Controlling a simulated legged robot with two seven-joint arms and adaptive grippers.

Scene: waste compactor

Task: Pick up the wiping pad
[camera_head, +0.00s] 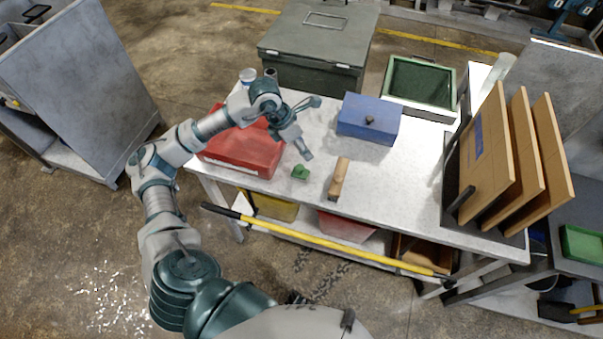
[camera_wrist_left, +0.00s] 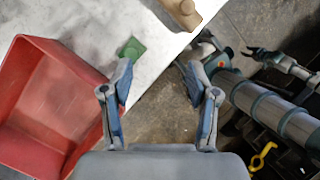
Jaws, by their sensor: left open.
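A small green piece (camera_head: 300,172), which looks like the wiping pad, lies on the light tabletop between the red bin (camera_head: 240,160) and a brown wooden block (camera_head: 338,180). My left gripper (camera_head: 312,128) is open and empty above the table, just behind the pad in the head view. In the left wrist view the pad (camera_wrist_left: 132,47) shows just beyond the left fingertip of my open gripper (camera_wrist_left: 155,68), not between the fingers. Grey arm parts with a dark claw-like end (camera_wrist_left: 265,54) show at the right there, probably my right arm; its jaws are too small to read.
A blue box (camera_head: 369,120) stands behind the block, and a green-rimmed tray (camera_head: 420,65) and grey chest (camera_head: 318,45) stand farther back. Upright brown panels (camera_head: 490,150) fill the right end. A yellow pole (camera_head: 320,240) runs along the table's front. The tabletop right of the block is clear.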

